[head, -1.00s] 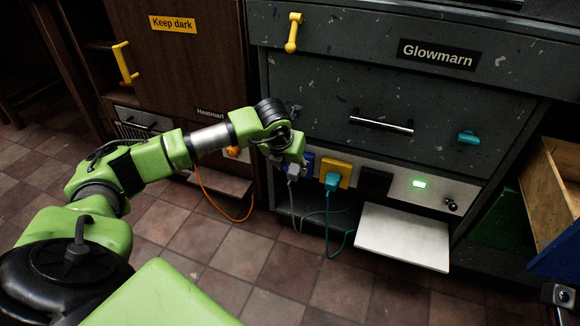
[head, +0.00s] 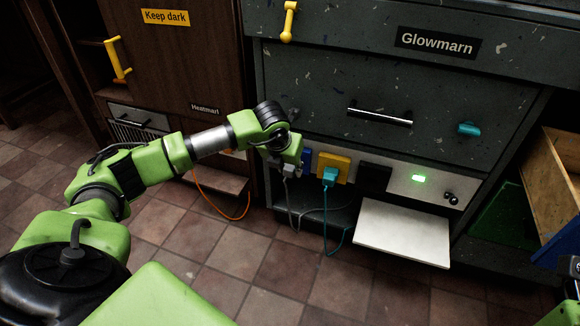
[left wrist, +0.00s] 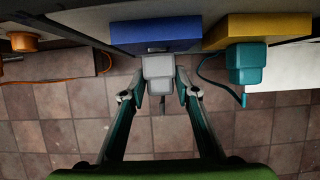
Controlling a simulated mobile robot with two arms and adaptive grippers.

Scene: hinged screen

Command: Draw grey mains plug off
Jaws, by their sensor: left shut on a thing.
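The grey mains plug (left wrist: 158,68) is between the two fingertips of my left gripper (left wrist: 159,88) in the left wrist view. It sits right below the blue socket block (left wrist: 155,34); I cannot tell whether its pins are still inside. In the head view the grey plug (head: 290,171) shows small under my left gripper (head: 288,163), which is shut on it. The blue socket (head: 307,158) is partly hidden behind the gripper. The plug's grey cord hangs below. My right gripper is out of view; only part of my right arm shows at the lower right edge.
A teal plug (head: 330,176) is in the yellow socket (head: 334,162) to the right, with a black socket (head: 374,177) beyond. A green light (head: 418,179) glows. A white shelf (head: 403,234) juts out below. An orange cord (head: 215,207) hangs at left.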

